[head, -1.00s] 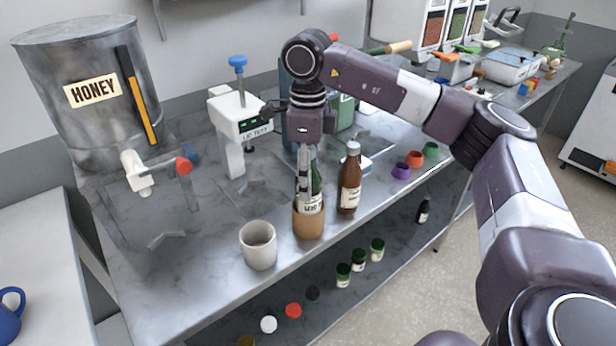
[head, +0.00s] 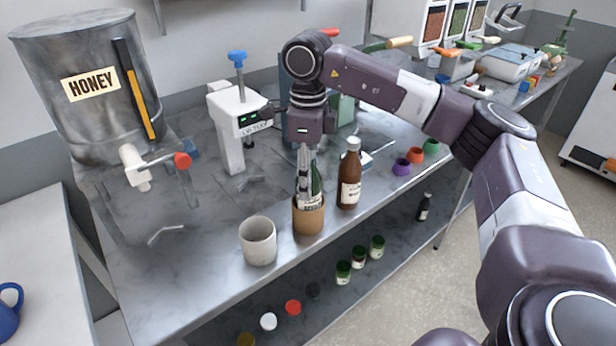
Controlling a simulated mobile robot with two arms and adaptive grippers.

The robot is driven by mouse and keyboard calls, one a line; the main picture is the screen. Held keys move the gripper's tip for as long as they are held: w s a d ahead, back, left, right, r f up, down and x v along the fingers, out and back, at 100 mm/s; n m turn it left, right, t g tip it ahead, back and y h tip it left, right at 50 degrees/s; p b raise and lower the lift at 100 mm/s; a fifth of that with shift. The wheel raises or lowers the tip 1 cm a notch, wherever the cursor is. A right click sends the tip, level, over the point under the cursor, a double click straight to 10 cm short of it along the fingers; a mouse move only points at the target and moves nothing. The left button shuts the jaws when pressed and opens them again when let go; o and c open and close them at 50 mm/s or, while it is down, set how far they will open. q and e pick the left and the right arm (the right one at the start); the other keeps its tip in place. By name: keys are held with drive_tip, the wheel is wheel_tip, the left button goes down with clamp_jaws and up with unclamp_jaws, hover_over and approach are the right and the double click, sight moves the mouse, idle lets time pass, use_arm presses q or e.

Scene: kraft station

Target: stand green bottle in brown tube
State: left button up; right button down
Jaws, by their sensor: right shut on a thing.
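The green bottle (head: 316,180) stands about upright with its lower part inside the brown tube (head: 308,217), near the front edge of the steel table. Its white label shows partly above the tube's rim. My right gripper (head: 304,170) points down from above and is shut on the green bottle's upper part. The fingers hide part of the bottle, and the tube wall hides its base, so I cannot tell whether it touches the bottom. My left gripper is not in view.
A brown bottle (head: 350,175) stands close to the right of the tube. A light grey cup (head: 258,242) stands close to the left. A honey tank (head: 85,90) and a white device (head: 235,125) are behind. Small coloured cups (head: 416,155) stand farther right.

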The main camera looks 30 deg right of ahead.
drive_tip(key=shift+f+b, duration=0.4)
drive_tip(key=shift+f, duration=0.3)
drive_tip(key=c, duration=0.5)
unclamp_jaws()
drive_tip(key=shift+r, duration=0.2)
idle(0.5)
drive_tip(key=shift+r+p, duration=1.15)
drive_tip(key=shift+r, duration=0.1)
drive_tip(key=shift+r, duration=0.1)
drive_tip(key=shift+r+p, duration=2.35)
drive_tip(key=shift+r, duration=0.65)
